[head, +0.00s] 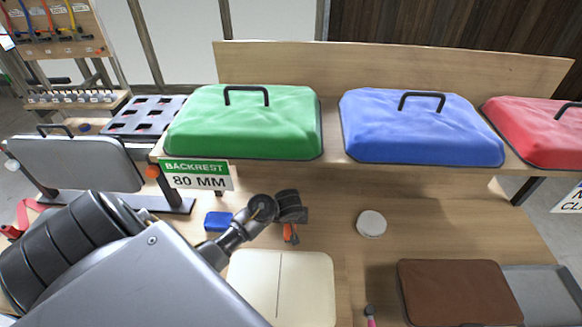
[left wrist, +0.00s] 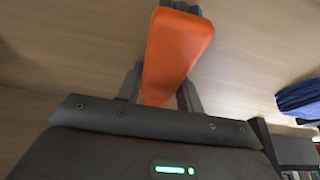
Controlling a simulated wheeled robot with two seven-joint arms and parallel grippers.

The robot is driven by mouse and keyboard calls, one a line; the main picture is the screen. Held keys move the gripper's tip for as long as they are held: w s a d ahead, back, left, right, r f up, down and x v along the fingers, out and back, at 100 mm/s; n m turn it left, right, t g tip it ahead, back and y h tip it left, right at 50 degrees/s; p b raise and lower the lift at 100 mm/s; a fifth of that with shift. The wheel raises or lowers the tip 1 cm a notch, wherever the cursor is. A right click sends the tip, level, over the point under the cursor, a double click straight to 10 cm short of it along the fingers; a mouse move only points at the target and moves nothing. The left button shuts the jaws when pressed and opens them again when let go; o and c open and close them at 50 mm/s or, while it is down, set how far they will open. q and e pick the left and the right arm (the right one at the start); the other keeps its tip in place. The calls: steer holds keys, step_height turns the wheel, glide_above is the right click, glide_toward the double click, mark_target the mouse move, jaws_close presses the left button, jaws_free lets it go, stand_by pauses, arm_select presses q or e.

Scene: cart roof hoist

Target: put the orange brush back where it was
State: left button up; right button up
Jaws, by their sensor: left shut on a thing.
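My left gripper (head: 291,221) is low over the wooden worktop, under the shelf edge, and shut on the orange brush (head: 290,234). In the head view only a small orange part shows below the jaws. In the left wrist view the orange brush (left wrist: 178,50) sticks out between the two grey fingers (left wrist: 160,98), with a dark part at its far end. Whether the brush touches the wood is unclear. My right gripper is in neither view.
A blue block (head: 218,221) lies left of the gripper, and a white round lid (head: 371,223) right of it. A cream panel (head: 280,286) and a brown pad (head: 458,292) lie nearer. Green (head: 243,125), blue (head: 420,130) and red (head: 540,135) covers stand on the shelf.

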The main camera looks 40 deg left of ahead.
arm_select(q)
steer(key=shift+d, duration=0.1)
steer(key=shift+f, duration=0.2)
steer(key=o, duration=1.1)
steer(key=shift+d+r, duration=0.1)
steer(key=shift+r, duration=0.4)
steer(key=p+v, duration=0.1)
steer(key=v, duration=1)
steer(key=shift+r, duration=0.25)
